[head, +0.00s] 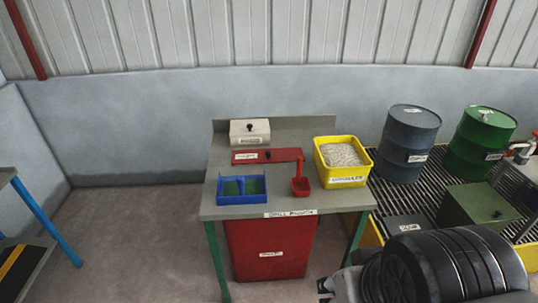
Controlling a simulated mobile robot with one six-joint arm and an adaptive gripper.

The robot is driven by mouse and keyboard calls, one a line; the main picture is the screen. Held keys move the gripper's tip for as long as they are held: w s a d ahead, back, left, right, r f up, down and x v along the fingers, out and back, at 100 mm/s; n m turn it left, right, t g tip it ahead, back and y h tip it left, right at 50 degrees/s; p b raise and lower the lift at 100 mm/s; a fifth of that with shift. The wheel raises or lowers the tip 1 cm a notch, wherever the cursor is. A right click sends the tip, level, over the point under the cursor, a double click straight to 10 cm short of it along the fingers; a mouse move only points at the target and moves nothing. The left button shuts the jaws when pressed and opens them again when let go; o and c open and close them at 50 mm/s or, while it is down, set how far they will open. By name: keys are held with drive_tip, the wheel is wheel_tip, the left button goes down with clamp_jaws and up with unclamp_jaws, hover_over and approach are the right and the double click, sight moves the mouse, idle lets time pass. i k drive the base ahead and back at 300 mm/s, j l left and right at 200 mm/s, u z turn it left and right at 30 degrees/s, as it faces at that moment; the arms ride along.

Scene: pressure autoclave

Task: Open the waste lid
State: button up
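Several lidded things are in the head view; their labels are too small to read, so I cannot tell which is the waste lid. A pale box (250,138) with a black knob stands at the back left of the table. A flat red panel (278,155) with a black knob lies in front of it. A red bin (268,245) stands under the table. A green box (477,205) with a dark knob on its closed top stands at the right. My gripper (324,289) is at the bottom, mostly hidden behind my dark arm, apart from all of these.
The grey-topped table (226,172) also carries a blue divided tray (230,198), a red scoop (300,187) and a yellow tub (341,174) of pale granules. Blue-grey (408,145) and green (480,142) drums stand on a grating at right. The floor left of the table is clear.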

sight(242, 156)
drive_tip(key=i+j+z, duration=0.2)
drive_tip(key=i+z, duration=0.15)
drive_tip(key=i, duration=0.2)
drive_tip(key=i+j+z, duration=0.35)
drive_tip(key=i, duration=0.15)
drive_tip(key=i+j+z, duration=0.35)
drive_tip(key=i+j, duration=0.1)
drive_tip(key=j, duration=0.05)
